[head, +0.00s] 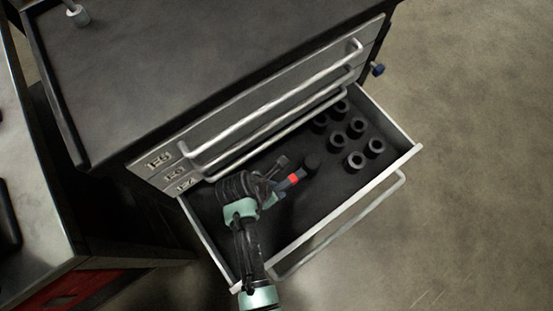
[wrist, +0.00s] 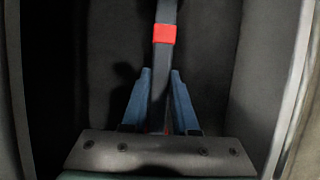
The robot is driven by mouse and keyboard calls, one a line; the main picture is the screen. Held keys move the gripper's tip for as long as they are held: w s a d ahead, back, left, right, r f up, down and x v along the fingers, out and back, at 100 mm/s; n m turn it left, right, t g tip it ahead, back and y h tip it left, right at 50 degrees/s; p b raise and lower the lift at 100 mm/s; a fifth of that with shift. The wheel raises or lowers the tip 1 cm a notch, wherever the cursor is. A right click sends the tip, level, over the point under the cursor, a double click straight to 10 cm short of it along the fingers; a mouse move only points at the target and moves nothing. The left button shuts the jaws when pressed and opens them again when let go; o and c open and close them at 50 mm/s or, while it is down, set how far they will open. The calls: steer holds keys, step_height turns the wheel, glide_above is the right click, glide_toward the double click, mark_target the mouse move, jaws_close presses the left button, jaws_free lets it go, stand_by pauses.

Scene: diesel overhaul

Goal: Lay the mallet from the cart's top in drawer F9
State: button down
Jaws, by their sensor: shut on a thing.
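My gripper (head: 283,186) is over the left part of an open drawer (head: 330,218) in the head view. It is shut on the dark handle of the mallet (head: 292,179), which has a red band. A dark round shape at the handle's far end looks like the mallet's head. In the wrist view the handle (wrist: 164,60) runs between the two blue fingers (wrist: 160,95); the head is out of view there. I cannot tell whether the mallet touches the drawer floor. The open drawer's label is hidden; the labels on the shut fronts above are blurred.
Several black sockets (head: 355,160) stand in the drawer's right part. The shut drawers' bar handles (head: 275,110) stick out just above. The cart's dark top (head: 200,60) carries a small metal object (head: 77,15) at upper left. A workbench (head: 35,215) stands left; floor at right is clear.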

steer(key=shift+f, duration=0.15)
steer(key=shift+f+b, duration=0.6)
steer(key=shift+f, duration=0.25)
steer(key=c, duration=0.6)
jaws_free()
